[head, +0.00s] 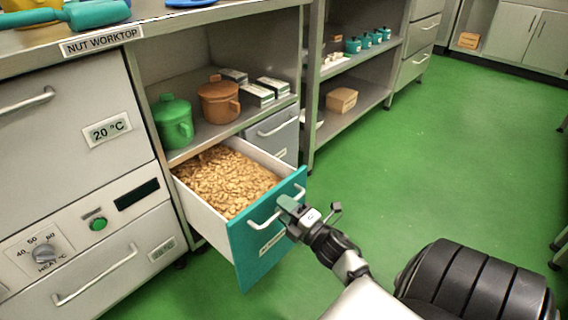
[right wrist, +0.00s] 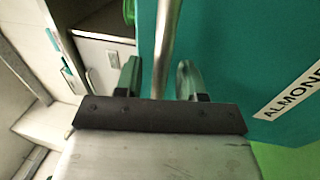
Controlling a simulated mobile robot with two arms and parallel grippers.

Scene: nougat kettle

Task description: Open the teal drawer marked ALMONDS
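The teal drawer (head: 262,250) stands pulled well out of the cabinet under the worktop and is full of almonds (head: 225,180). Its front carries a pale bar handle (head: 262,222) and a white label, which reads ALMOND, cut off, in the right wrist view (right wrist: 290,92). My right gripper (head: 290,207) is at the right end of the handle. In the right wrist view its two fingers (right wrist: 160,80) stand on either side of the handle bar (right wrist: 167,40), with a visible gap on each side. My left gripper is not in view.
A green pot (head: 174,122) and a brown pot (head: 218,100) stand on the shelf above the drawer. A grey drawer (head: 275,132) is beside it, and a heating cabinet (head: 70,120) is at left. Green floor (head: 430,150) is clear at right.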

